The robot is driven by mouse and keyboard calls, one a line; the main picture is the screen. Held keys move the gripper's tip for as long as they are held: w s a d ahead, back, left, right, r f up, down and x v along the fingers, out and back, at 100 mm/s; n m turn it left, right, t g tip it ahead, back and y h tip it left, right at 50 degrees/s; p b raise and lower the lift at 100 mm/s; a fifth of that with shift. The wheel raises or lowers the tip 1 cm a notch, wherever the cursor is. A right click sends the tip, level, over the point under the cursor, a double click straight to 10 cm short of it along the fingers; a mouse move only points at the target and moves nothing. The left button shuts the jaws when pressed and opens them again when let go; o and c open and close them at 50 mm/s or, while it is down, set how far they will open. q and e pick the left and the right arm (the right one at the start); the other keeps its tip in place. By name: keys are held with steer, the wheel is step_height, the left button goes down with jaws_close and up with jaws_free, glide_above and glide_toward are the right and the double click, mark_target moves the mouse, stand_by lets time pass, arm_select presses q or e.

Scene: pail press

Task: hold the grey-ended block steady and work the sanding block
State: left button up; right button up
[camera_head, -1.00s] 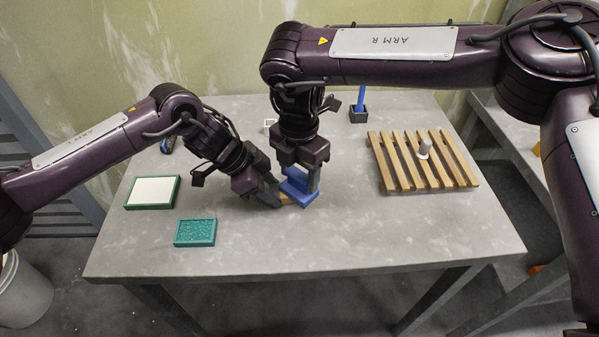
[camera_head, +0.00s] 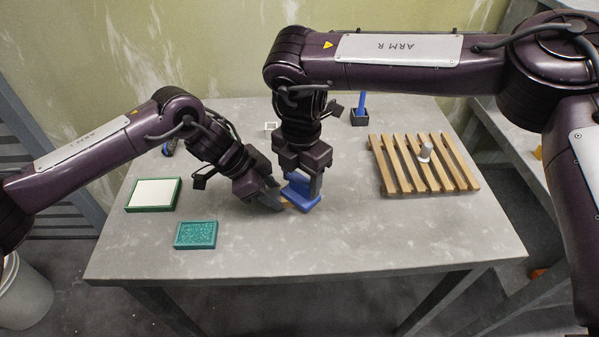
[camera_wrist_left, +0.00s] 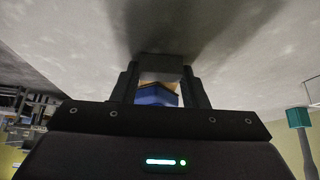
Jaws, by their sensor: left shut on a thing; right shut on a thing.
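The blue sanding block (camera_head: 307,200) is in the middle of the table in the head view, under my right gripper (camera_head: 300,190), which is shut on it from above. My left gripper (camera_head: 279,203) reaches in low from the left and is shut on the grey-ended block, whose wooden part (camera_head: 288,204) shows only as a small strip beside the blue block. In the left wrist view, the grey end (camera_wrist_left: 160,72) sits between my fingers, with wood and blue (camera_wrist_left: 155,97) behind it. The contact between the two blocks is mostly hidden.
A green-framed white panel (camera_head: 153,193) and a teal slab (camera_head: 196,235) lie at the left. A blue rod (camera_head: 362,103) stands in a dark holder behind. The table's front is clear.

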arm_select(q)
steer(key=shift+w, duration=0.1)
arm_select(e)
steer(key=shift+a, duration=0.1)
steer(key=shift+w+r, duration=0.1)
steer(key=shift+r, duration=1.95)
arm_select(q)
steer(key=o, duration=1.4)
steer(key=v, duration=1.2)
